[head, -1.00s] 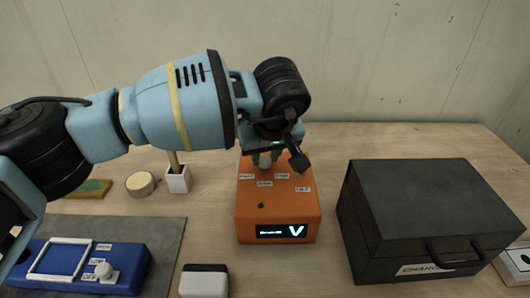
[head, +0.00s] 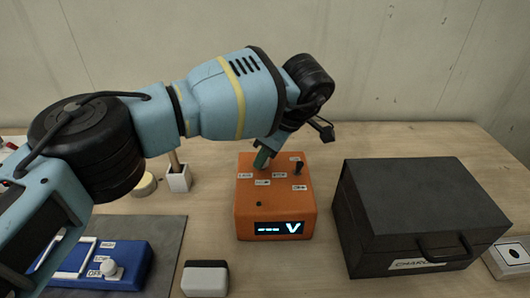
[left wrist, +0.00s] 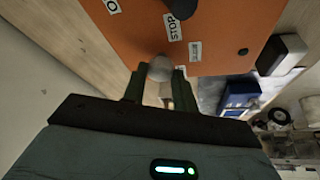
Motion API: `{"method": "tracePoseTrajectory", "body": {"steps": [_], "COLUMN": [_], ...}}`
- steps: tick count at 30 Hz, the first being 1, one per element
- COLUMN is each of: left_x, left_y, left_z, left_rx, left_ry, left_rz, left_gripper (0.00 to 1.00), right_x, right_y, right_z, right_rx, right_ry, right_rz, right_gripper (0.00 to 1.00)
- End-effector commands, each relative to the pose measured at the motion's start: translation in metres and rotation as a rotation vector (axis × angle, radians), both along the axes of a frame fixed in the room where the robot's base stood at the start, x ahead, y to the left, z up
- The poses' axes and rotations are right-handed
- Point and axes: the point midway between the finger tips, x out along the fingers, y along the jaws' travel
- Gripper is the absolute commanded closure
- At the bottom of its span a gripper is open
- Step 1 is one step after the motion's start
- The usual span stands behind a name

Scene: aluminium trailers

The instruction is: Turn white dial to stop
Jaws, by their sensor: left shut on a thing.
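The orange box (head: 276,211) stands mid-table with a lit display reading dashes and a "V". Its top has several small white labels and a black knob (head: 299,167). My left gripper (head: 262,158) reaches its back left part, tilted. In the left wrist view, my left gripper's green fingers (left wrist: 152,84) are shut on the white dial (left wrist: 160,68), whose round end shows between them. A "STOP" label (left wrist: 173,27) lies close by on the orange top. The dial's pointing direction cannot be made out. My right gripper is not in view.
A black case (head: 420,205) stands right of the orange box. A black-and-white block (head: 205,279) is in front. A white holder (head: 178,180) stands left.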

Motion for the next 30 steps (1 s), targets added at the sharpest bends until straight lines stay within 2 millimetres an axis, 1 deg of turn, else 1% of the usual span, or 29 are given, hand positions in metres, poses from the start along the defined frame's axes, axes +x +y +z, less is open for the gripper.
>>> {"method": "tracePoseTrajectory", "body": {"steps": [9, 22, 23, 27, 28, 30], "left_x": [0.0005, 0.0005, 0.0005, 0.0005, 0.0005, 0.0006], "left_y": [-0.0004, -0.0002, -0.0001, -0.0002, -0.0001, -0.0002], "left_z": [-0.0007, -0.0007, -0.0008, -0.0007, -0.0007, -0.0006], "left_rx": [0.000, 0.001, 0.001, 0.001, 0.001, 0.000], "left_ry": [0.001, 0.001, 0.001, 0.002, 0.002, 0.001], "left_rz": [0.086, 0.096, 0.096, 0.095, 0.095, 0.095], "left_gripper": [0.95, 0.95, 0.71, 0.52, 0.51, 0.51], "right_x": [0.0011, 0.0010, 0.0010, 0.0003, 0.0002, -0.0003], "right_y": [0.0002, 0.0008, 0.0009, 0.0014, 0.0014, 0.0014], "right_z": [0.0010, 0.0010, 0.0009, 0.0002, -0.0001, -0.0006], "right_rx": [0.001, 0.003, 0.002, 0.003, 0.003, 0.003], "right_ry": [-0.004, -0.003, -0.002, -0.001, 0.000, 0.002], "right_rz": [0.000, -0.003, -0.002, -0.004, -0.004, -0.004], "right_gripper": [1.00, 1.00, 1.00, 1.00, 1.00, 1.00]}}
